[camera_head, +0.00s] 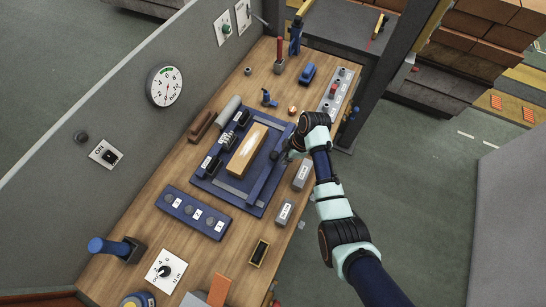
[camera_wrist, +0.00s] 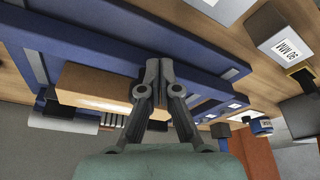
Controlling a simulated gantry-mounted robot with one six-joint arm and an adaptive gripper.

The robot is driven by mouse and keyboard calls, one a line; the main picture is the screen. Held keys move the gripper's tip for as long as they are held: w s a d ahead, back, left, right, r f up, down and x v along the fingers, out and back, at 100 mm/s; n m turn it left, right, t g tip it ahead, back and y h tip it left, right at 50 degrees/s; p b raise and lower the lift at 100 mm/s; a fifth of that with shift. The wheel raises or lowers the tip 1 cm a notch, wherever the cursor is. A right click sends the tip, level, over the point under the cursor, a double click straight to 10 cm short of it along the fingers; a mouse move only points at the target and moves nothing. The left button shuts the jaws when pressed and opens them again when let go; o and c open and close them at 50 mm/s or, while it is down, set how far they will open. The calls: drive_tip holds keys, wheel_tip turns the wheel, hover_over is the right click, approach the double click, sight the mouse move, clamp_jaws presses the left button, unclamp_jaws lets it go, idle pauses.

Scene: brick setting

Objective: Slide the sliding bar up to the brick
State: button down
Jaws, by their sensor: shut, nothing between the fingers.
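The tan brick (camera_head: 247,150) lies on the dark blue fixture board (camera_head: 214,184) on the workbench. The blue sliding bar (camera_head: 262,184) lies along the right side of the brick, with a strip of board showing between them in the head view. My gripper (camera_head: 277,155) is low beside the upper part of the bar. In the wrist view my gripper (camera_wrist: 158,66) has its fingertips together, with nothing between them, in front of blue fixture parts. The brick (camera_wrist: 100,88) shows left of the fingers. Whether the fingertips touch the bar cannot be told.
Grey blocks (camera_head: 302,175) stand right of the board. A button panel (camera_head: 337,92) is at the far right. A grey wall with a gauge (camera_head: 165,86) borders the bench.

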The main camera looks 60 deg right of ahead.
drive_tip(key=shift+w, duration=0.1)
drive_tip(key=shift+w+b, duration=0.35)
drive_tip(key=shift+w, duration=0.1)
drive_tip(key=shift+w, duration=0.15)
drive_tip(key=shift+w+b, duration=3.2)
drive_tip(key=shift+w, duration=1.5)
drive_tip(key=shift+r+p, duration=0.1)
drive_tip(key=shift+p, duration=0.35)
wheel_tip(320, 180, up, 8)
drive_tip(key=p, duration=0.7)
drive_tip(key=shift+s, duration=0.1)
